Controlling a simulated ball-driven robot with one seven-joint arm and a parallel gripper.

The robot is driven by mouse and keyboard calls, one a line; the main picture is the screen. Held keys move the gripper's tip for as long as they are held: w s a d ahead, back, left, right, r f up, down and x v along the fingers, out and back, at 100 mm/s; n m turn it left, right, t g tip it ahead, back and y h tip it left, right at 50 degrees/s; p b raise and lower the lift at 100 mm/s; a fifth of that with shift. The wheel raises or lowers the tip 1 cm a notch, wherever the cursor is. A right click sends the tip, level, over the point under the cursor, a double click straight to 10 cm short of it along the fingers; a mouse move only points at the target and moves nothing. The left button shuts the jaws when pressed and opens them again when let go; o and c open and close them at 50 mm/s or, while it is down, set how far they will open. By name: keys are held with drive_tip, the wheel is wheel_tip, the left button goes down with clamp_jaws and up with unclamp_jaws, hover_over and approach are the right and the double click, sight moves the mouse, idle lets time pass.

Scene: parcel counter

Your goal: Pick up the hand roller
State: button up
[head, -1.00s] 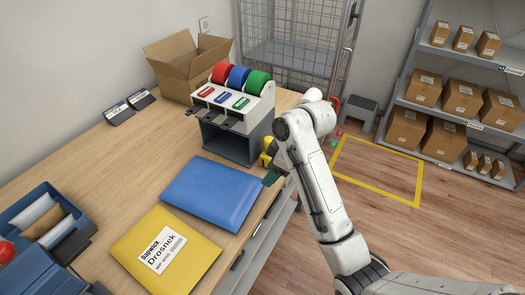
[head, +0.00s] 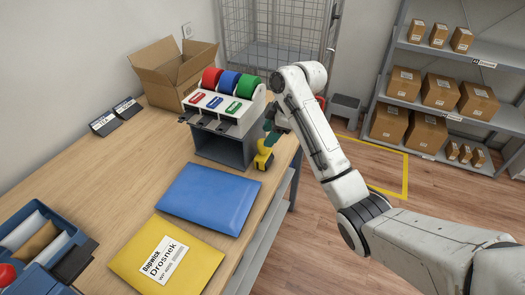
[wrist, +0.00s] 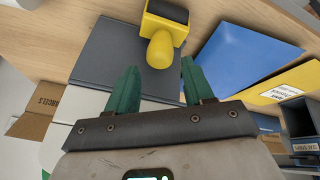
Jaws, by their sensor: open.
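The hand roller (head: 262,157) is yellow with a dark part. It stands on the table near the right edge, beside the grey tape dispenser base. In the wrist view its yellow body and rounded handle (wrist: 161,50) show at top centre, the handle pointing toward my gripper (wrist: 157,78). The green fingers are apart, one on each side below the handle's end, with nothing between them. In the head view my gripper (head: 272,135) is just above and behind the roller, partly hidden by my arm.
The tape dispenser (head: 228,108) with red, blue and green rolls stands close by. A blue mailer (head: 208,197) and a yellow mailer (head: 165,258) lie in front. An open carton (head: 172,75) is behind.

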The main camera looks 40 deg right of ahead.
sight(263, 153)
drive_tip(key=p+x, duration=0.1)
drive_tip(key=x, duration=0.4)
drive_tip(key=c, duration=0.9)
